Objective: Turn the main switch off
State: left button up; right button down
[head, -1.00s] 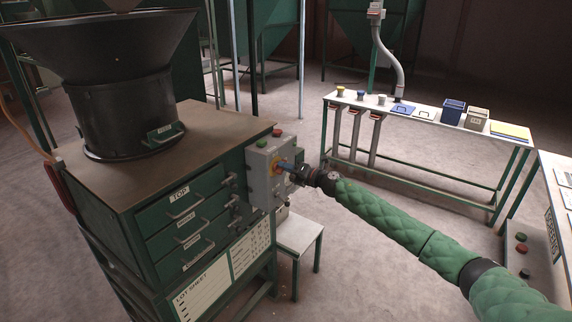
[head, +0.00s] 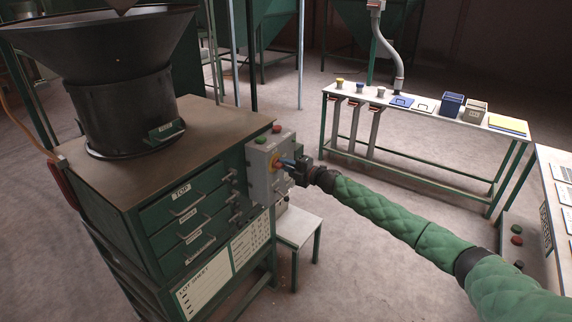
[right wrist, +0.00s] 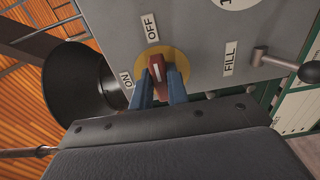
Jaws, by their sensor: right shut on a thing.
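The main switch is a red handle (right wrist: 157,78) on a yellow round plate (right wrist: 160,60), which shows in the head view too (head: 275,163). It sits on the side of a grey control box (head: 265,188). In the right wrist view, the handle's length runs towards the OFF label (right wrist: 151,27); the ON label (right wrist: 127,80) is to its left. My right gripper (head: 286,162) is shut on the handle, with a blue finger on each side of it in the right wrist view (right wrist: 163,88). My left gripper is out of view.
A green cabinet (head: 150,250) with labelled drawers and a black hopper (head: 118,100) stands beside the box. A small white stool (head: 297,226) is below my right gripper. A lever (right wrist: 275,60) sits near the FILL label. A bench (head: 450,122) stands behind.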

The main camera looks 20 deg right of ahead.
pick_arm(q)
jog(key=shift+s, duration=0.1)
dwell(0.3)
pick_arm(e)
jog(key=c, duration=1.4)
grip_release()
jog(key=shift+d, duration=0.1)
jog(key=shift+o, duration=0.2)
